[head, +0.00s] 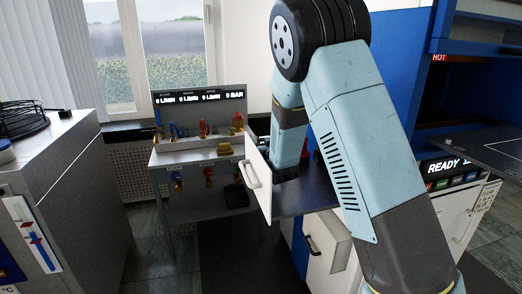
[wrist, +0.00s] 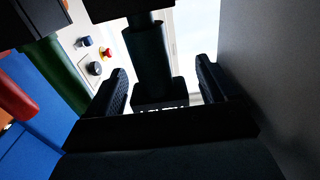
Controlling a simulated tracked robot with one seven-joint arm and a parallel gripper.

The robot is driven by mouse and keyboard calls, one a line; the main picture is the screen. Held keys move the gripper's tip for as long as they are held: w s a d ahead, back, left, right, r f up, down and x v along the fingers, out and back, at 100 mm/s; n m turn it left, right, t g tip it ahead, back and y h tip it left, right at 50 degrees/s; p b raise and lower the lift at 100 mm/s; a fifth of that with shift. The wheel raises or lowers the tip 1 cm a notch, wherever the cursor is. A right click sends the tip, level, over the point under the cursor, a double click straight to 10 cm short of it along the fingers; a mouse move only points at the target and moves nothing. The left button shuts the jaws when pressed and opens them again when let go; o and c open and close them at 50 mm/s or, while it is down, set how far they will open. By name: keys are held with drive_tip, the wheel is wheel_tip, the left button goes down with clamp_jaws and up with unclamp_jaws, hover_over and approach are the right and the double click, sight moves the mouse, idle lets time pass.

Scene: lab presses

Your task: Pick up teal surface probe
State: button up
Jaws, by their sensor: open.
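My gripper (wrist: 162,88) is open in the wrist view, with one dark finger on each side. Between and beyond the fingers is a dark upright cylinder (wrist: 150,58) above a black block with white lettering, partly cut off. The cylinder is too dark to tell whether it is the teal surface probe, and I cannot tell whether the fingers touch it. In the head view nothing shows clearly as the teal probe. My gripper is hidden there behind my arm and a white door.
The white door (head: 257,180) stands open beside my forearm. A gas bench (head: 190,155) is at left, a blue press (head: 400,65) at right. In the wrist view, a grey surface (wrist: 277,70) is close on the right; a red-yellow button (wrist: 106,53) and a green bar (wrist: 55,75) are left.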

drive_tip(key=shift+w, duration=0.2)
drive_tip(key=shift+c, duration=0.4)
drive_tip(key=c, duration=1)
drive_tip(key=shift+r, duration=0.2)
wheel_tip(320, 180, up, 10)
drive_tip(key=shift+f, duration=0.1)
